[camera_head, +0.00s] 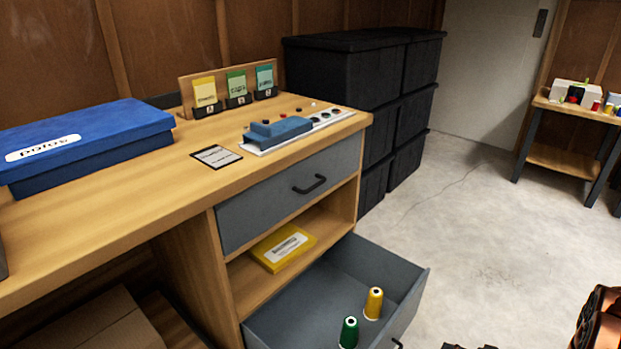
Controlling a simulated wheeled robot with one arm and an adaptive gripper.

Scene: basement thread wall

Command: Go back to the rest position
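Part of my arm, black and copper-orange, shows at the lower right edge of the head view. A small dark shape is cut off at the bottom edge near it, and I cannot tell what it is. No gripper fingers can be made out. The lower drawer (300,312) of the wooden workbench (130,215) is pulled out. A yellow thread spool (374,303) and a green thread spool (348,333) stand upright in it. The upper drawer (285,195) is shut. A yellow box (284,249) lies on the open shelf between the drawers.
On the bench are a blue box (95,135), a card holder (230,100), a label card (216,156) and a blue block (282,131) on a white tray. Black bins (345,75) stand behind. A side table (575,158) is at the far right. The concrete floor (490,240) is clear.

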